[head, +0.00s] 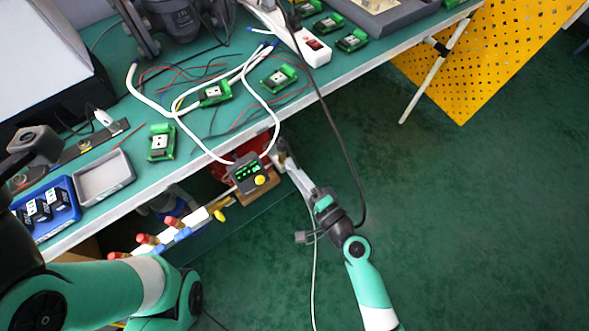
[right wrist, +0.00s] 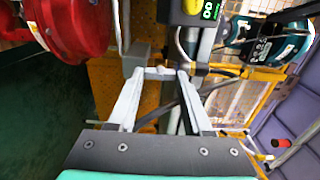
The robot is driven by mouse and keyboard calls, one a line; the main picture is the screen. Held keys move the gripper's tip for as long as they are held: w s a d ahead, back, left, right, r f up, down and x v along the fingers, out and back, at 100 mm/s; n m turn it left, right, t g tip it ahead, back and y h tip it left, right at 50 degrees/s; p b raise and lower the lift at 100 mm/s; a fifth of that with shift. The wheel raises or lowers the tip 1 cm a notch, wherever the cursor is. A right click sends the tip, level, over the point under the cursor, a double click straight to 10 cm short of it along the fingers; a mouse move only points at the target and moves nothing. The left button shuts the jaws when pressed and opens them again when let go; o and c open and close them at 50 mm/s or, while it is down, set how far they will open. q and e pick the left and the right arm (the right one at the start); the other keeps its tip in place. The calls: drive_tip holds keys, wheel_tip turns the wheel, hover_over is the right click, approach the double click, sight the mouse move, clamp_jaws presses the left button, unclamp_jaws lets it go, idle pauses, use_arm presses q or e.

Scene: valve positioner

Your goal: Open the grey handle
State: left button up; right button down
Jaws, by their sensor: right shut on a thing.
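The grey handle (right wrist: 158,73) is a short light-grey bar between the fingertips in the right wrist view. My right gripper (right wrist: 160,75) is shut on it, one pale finger at each end. In the head view my right gripper (head: 284,158) reaches up to the bench's front edge, at the right side of the valve positioner. There the fingertips and handle are too small to tell apart. The positioner (head: 241,178) is a dark box with a green display and a yellow knob; it also shows in the right wrist view (right wrist: 190,18). My left gripper is not in view.
A red round housing (right wrist: 72,25) is left of the handle in the wrist view. Pipes with red caps (head: 145,239) run below the bench (head: 120,195). A dark cable (head: 335,130) hangs beside my right arm. The green floor to the right is clear up to a yellow perforated panel (head: 480,60).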

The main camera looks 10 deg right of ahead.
idle(0.4)
drive_tip(key=shift+c, duration=1.6)
unclamp_jaws()
drive_tip(key=p+v, duration=0.1)
drive_tip(key=v, duration=1)
drive_tip(key=shift+s+d, duration=0.2)
drive_tip(key=shift+s, duration=0.1)
